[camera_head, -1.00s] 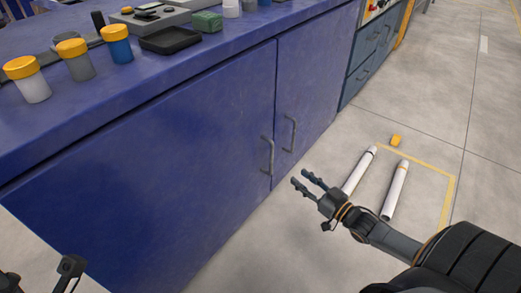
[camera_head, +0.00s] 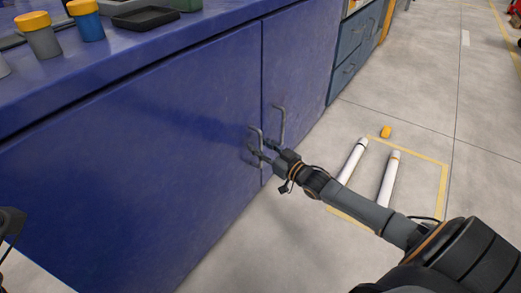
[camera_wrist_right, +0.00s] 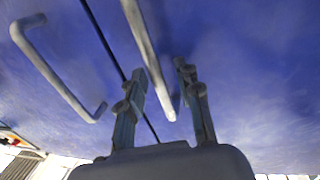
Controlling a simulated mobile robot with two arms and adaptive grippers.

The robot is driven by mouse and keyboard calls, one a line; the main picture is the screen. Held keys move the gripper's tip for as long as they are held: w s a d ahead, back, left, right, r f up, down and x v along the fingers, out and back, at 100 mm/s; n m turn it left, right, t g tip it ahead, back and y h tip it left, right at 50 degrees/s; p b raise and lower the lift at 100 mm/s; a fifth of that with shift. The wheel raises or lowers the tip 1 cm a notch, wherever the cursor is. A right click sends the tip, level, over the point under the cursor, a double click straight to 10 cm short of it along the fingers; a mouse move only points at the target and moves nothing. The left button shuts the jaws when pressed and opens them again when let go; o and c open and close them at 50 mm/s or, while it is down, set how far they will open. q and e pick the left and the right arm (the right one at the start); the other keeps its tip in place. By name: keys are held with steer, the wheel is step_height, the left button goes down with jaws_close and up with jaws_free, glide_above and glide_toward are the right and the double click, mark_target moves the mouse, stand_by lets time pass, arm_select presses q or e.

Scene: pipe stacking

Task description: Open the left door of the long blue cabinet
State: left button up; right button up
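The long blue cabinet (camera_head: 60,110) fills the left and middle of the head view. Its left door (camera_head: 140,165) is closed, level with the right door (camera_head: 297,70). The left door's grey bar handle (camera_head: 253,135) is near the seam. My right gripper (camera_head: 262,152) is at this handle, fingers pointing at the door. In the wrist view, the handle (camera_wrist_right: 148,55) runs between the spread fingers (camera_wrist_right: 160,95), which look open around its end. The right door's handle (camera_wrist_right: 55,70) is outside them. Part of my left gripper (camera_head: 10,222) shows at the left edge; its fingertips are unclear.
White pipes (camera_head: 388,180) and a yellow piece (camera_head: 386,131) lie on the floor by yellow tape at the right. Yellow-capped jars (camera_head: 38,38) and a black tray (camera_head: 145,18) stand on the cabinet top. Floor in front of the doors is clear.

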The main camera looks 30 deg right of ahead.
steer(key=shift+w, duration=0.1)
jaws_close()
stand_by(0.3)
